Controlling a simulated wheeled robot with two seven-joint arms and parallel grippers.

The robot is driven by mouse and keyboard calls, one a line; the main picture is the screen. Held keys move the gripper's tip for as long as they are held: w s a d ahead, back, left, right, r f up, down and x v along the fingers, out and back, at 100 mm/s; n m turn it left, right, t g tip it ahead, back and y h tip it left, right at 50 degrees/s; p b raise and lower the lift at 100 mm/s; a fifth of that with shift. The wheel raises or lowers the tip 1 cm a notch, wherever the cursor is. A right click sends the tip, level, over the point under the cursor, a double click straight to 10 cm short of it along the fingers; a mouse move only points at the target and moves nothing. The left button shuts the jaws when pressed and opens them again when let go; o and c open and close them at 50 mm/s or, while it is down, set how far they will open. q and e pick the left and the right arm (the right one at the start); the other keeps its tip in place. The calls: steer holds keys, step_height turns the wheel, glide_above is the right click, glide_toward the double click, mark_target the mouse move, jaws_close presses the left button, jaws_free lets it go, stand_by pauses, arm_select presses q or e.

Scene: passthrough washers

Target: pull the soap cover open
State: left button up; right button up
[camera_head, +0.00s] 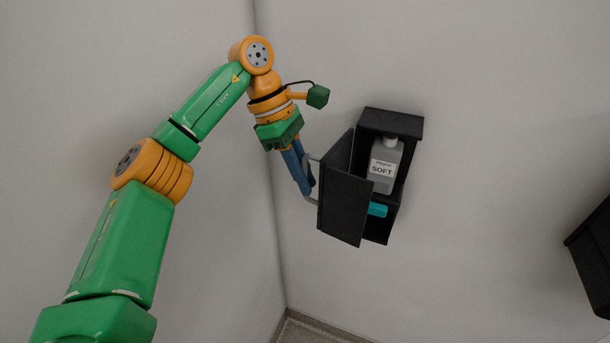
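The soap cover (345,207) is a black hinged panel on the front of a black wall box (396,123). It stands swung open toward the left, apart from the box's right side. Its grey handle (311,201) sticks out on the left. My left gripper (307,188) has blue fingers close together at this handle, with the bar between them; the fingers hide the bar's middle. Inside the box a grey soap bottle (383,168) with a "SOFT" label stands in view. A teal piece (377,210) shows below it. My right gripper is out of view.
The box hangs on a pale wall (490,100), close to the room corner at its left. Another black object (595,255) is cut off at the right edge. The wall between them is clear.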

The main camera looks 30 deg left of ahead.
arm_select(q)
steer(key=o, duration=0.4)
steer(key=shift+f, duration=0.1)
steer(key=shift+c, duration=0.2)
steer(key=shift+w+a, duration=0.15)
steer(key=v, duration=0.7)
